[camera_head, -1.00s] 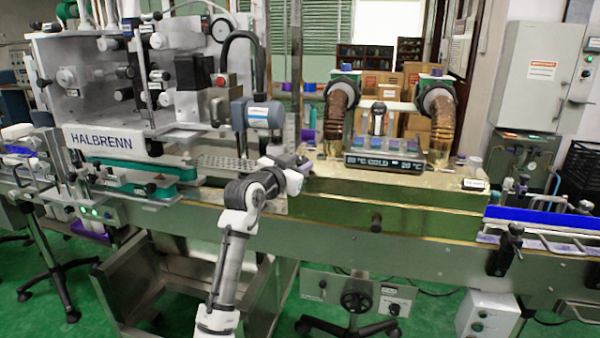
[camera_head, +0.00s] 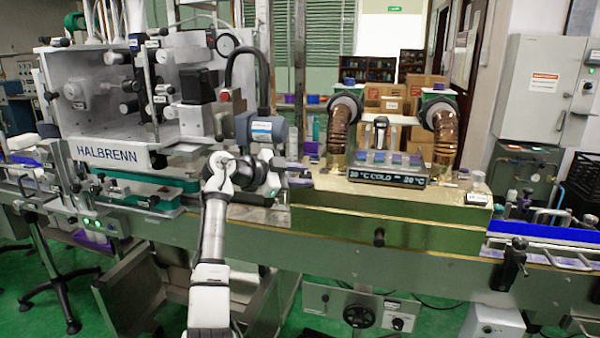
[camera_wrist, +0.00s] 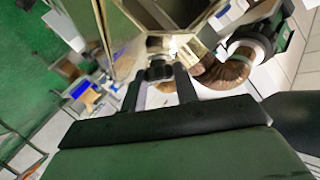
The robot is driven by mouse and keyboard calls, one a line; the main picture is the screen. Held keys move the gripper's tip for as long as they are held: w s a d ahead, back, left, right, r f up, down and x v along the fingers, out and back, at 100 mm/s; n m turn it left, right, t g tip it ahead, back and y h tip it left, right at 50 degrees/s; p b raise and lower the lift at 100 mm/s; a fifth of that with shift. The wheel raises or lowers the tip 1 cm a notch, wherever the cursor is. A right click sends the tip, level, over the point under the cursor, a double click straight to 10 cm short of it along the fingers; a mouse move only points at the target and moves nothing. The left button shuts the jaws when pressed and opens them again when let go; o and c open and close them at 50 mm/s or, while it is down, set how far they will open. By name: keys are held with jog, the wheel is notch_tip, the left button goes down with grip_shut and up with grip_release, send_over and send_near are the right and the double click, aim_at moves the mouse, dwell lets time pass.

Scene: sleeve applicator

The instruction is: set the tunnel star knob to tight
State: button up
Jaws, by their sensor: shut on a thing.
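In the wrist view, a dark, lobed star knob (camera_wrist: 160,70) sits between the tips of my gripper's two black fingers (camera_wrist: 159,83). My gripper is shut on it. In the head view, my gripper (camera_head: 298,173) reaches right to the left end of the brass-coloured tunnel (camera_head: 335,200); the knob cannot be made out there. The tunnel also shows in the wrist view (camera_wrist: 128,40). The knob's setting cannot be read.
Another dark knob (camera_head: 379,237) is on the front below the tunnel. Two copper-coloured ducts (camera_head: 338,130) (camera_head: 444,137) and a display reading COLD (camera_head: 388,177) are above it. The HALBRENN machine (camera_head: 125,150) is on the left. A blue-topped conveyor (camera_head: 545,230) is at the right.

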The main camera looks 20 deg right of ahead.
jog(key=shift+f+m+g, duration=0.1)
jog(key=shift+m+g, duration=0.2)
jog(key=o, duration=1)
jog(key=shift+c, duration=0.2)
jog(key=shift+a, duration=0.1)
jog(key=b+v, duration=0.2)
jog(key=v, duration=1.1)
jog(key=shift+a+r, duration=0.25)
jog(key=shift+a, duration=0.05)
